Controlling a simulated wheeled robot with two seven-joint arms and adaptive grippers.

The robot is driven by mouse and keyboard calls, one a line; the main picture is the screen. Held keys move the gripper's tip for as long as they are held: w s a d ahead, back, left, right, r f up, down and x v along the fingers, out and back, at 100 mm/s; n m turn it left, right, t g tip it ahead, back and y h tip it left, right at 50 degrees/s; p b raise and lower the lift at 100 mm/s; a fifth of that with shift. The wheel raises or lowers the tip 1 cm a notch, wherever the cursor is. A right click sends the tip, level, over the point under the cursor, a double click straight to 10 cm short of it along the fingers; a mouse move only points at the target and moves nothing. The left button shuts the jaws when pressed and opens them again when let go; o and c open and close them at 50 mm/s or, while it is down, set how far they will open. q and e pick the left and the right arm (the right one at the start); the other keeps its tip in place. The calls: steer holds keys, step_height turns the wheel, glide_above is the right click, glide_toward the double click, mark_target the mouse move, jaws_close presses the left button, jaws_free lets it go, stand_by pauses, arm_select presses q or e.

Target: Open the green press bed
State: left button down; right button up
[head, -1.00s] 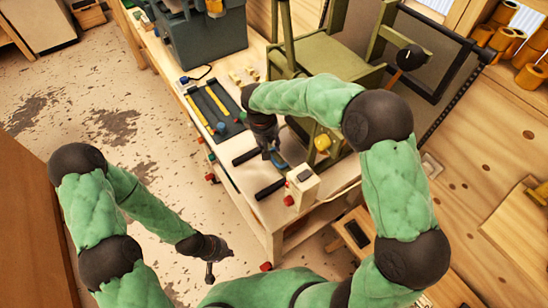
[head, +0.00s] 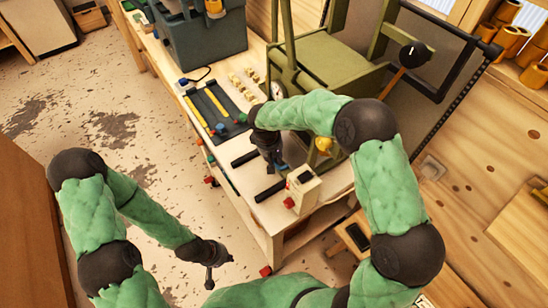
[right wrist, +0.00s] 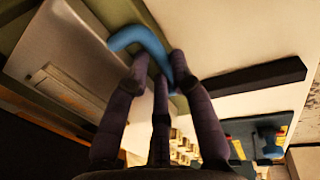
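The olive green press (head: 330,78) stands on the far right part of the workbench, with an upright frame and a lever ending in a black knob (head: 413,54). My right gripper (head: 277,160) is at the press's near side, low by the bench top. In the right wrist view a curved blue handle (right wrist: 133,34) passes between and behind the fingertips of my right gripper (right wrist: 160,65). Contact and how tightly the fingers close cannot be told. My left gripper (head: 210,280) hangs over the floor, away from the bench; its fingers are too small to judge. My right forearm hides part of the press front.
A black tray with yellow-handled tools (head: 212,108) lies left of the press. Black bars (head: 270,190) and a cream box with a red button (head: 302,188) are near the bench's front end. A dark grey bin (head: 205,45) stands behind. Floor at left is open.

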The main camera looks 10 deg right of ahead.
jaws_close()
steer(key=s+a, duration=0.2)
steer(key=a, duration=0.3)
steer(key=s+a, duration=0.2)
steer(key=a, duration=0.3)
steer(key=s+a, duration=0.2)
steer(key=a, duration=0.3)
steer(key=shift+s, duration=0.1)
steer(key=o, duration=0.6)
jaws_free()
steer(key=shift+r, duration=0.1)
steer(key=r, duration=0.4)
steer(key=a+r, duration=0.1)
steer(key=r, duration=0.2)
steer(key=a+r, duration=0.1)
steer(key=r, duration=0.3)
steer(key=shift+s+r, duration=0.3)
steer(key=shift+s, duration=0.1)
